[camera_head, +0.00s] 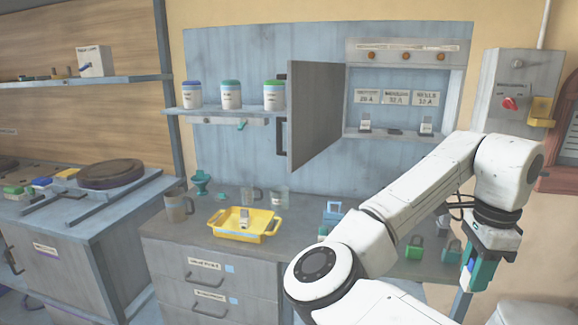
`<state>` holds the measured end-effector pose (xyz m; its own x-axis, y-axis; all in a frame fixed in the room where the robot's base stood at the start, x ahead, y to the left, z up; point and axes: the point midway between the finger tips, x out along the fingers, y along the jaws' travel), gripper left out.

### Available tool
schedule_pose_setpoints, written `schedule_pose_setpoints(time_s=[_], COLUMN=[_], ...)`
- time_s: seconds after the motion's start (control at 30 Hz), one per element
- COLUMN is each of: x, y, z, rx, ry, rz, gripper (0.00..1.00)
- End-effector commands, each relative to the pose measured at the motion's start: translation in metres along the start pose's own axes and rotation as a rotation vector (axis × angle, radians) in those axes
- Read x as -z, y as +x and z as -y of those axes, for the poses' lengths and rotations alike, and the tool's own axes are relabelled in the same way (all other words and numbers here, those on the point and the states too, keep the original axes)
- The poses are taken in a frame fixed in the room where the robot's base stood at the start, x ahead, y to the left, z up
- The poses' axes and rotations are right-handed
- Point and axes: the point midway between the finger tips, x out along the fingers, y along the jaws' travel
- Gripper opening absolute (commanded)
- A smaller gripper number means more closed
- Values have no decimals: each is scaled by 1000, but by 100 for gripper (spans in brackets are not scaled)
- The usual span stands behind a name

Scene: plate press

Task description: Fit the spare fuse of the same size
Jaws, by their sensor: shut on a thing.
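The open fuse cabinet (402,100) is on the back wall, its grey door (316,115) swung out to the left. Three rating labels hang inside, too small to read surely. A pale fuse (365,123) stands under the left label and another fuse (427,125) under the right. The middle place (395,132) shows no upright fuse. A grey-white fuse (244,218) is in the yellow tray (263,237) on the counter. My gripper (467,284) points down at lower right, away from cabinet and tray.
Green and teal padlocks (414,248) are on the counter near my arm. A switch box (515,92) with a red knob is right of the cabinet.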

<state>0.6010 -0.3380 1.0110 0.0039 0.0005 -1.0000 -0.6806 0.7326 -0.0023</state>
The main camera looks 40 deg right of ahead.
Motion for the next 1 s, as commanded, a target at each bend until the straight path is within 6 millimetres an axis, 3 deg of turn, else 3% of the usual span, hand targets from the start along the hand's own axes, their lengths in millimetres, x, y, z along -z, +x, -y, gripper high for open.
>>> schedule_pose_setpoints(time_s=[0.27, 0.47, 0.57, 0.73, 1.0], x=[-39, -79, -105, -168, -259], y=[21, 46, 63, 105, 178], z=[9, 12, 12, 0, -48], rx=[-2, -4, -5, -8, -9], ry=[-207, -428, -572, -926, -1524], rz=[-2, -1, -3, -5, -4], gripper=[1, 1, 1, 1, 1])
